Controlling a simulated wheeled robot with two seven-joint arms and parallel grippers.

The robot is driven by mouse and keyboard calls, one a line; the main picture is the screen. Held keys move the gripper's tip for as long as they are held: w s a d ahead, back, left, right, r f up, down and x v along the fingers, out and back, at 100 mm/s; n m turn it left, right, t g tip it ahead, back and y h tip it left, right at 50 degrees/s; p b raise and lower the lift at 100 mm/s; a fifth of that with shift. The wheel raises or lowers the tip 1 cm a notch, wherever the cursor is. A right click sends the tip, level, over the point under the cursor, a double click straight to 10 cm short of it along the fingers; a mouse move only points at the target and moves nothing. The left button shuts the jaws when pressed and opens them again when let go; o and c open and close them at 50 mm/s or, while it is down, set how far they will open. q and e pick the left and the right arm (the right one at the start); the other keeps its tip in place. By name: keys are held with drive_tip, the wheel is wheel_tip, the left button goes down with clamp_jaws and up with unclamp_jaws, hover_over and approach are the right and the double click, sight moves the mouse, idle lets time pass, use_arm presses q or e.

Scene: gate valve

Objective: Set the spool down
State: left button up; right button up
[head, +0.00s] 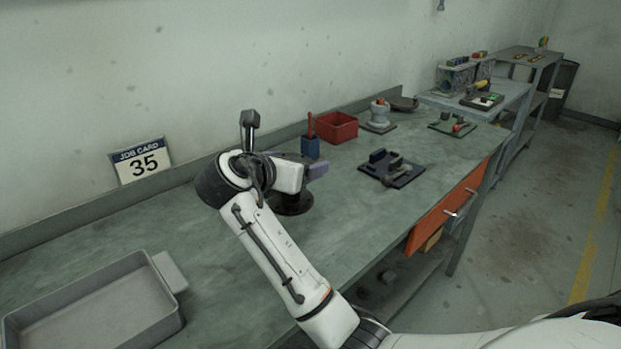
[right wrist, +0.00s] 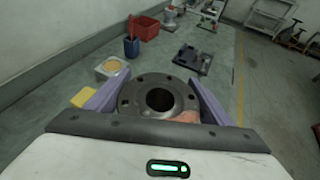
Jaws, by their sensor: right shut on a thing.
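The spool is a dark grey metal piece with a round bolted flange (right wrist: 160,95) and a central bore. It sits between the purple fingers of my right gripper (right wrist: 158,82) in the right wrist view, and the gripper is shut on it. In the head view, my right gripper (head: 304,172) is over the bench (head: 225,270), and the spool's dark lower flange (head: 292,204) shows beneath it. The spool looks upright. I cannot tell whether its lower flange touches the bench. My left gripper is not in view.
A grey tray (head: 95,305) is at front left. A blue cup (head: 310,147), red bin (head: 337,127) and dark fixture plate (head: 391,168) stand beyond the gripper. A yellow block (right wrist: 82,97) and pale box (right wrist: 111,68) are close left of the fingers in the wrist view.

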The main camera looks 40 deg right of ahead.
sight(285, 205)
drive_tip(key=shift+f+b, duration=0.4)
drive_tip(key=shift+f, duration=3.95)
drive_tip(key=o, duration=2.1)
drive_tip(key=shift+f, duration=0.3)
drive_tip(key=v, duration=1.2)
drive_tip(key=shift+r, duration=0.25)
